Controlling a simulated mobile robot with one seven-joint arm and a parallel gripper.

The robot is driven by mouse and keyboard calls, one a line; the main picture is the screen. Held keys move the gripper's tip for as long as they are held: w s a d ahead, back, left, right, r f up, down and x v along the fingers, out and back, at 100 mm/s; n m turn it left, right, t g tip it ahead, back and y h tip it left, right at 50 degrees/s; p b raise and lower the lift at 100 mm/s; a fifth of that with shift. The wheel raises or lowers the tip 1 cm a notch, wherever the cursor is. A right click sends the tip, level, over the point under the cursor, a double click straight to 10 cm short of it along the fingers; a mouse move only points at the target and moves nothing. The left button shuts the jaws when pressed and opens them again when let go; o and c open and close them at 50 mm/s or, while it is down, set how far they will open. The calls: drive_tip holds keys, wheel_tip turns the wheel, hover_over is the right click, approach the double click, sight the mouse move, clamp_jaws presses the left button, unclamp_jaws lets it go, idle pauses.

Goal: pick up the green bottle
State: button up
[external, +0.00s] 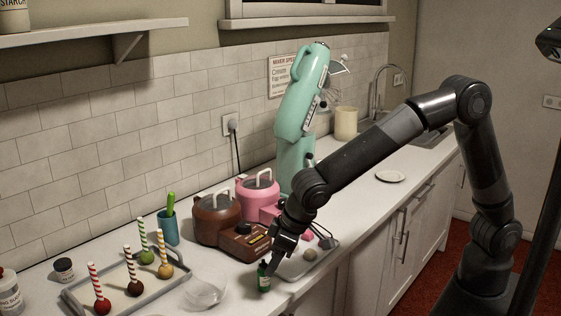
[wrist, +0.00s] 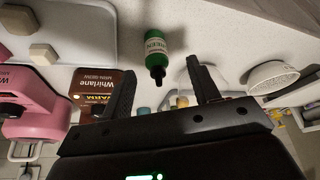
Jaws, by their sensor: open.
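The green bottle (external: 264,279) stands upright on the white counter near its front edge. It has a pale label and a dark narrow top. In the wrist view the bottle (wrist: 155,43) lies ahead of the jaws, with its dark top between the two fingertips. My gripper (external: 273,260) points down at the bottle from just above it in the external view. My gripper (wrist: 160,68) is open in the wrist view, with a gap on both sides of the bottle's top. Whether a finger touches the bottle cannot be told.
A brown warmer (external: 217,222) and a pink one (external: 257,194) stand behind the bottle. A grey tray (external: 323,254) is to its right. A clear dish (external: 204,292) and a tray of cake pops (external: 75,298) are to its left. The mint mixer (external: 296,120) stands farther back.

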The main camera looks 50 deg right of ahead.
drive_tip(key=x, duration=0.3)
drive_tip(key=w+x, duration=0.1)
drive_tip(key=x, duration=0.3)
drive_tip(key=shift+s+d+r, duration=0.1)
drive_tip(key=shift+d+r, duration=0.05)
drive_tip(key=shift+c, duration=0.5)
drive_tip(key=c, duration=1)
drive_tip(key=shift+r, duration=0.1)
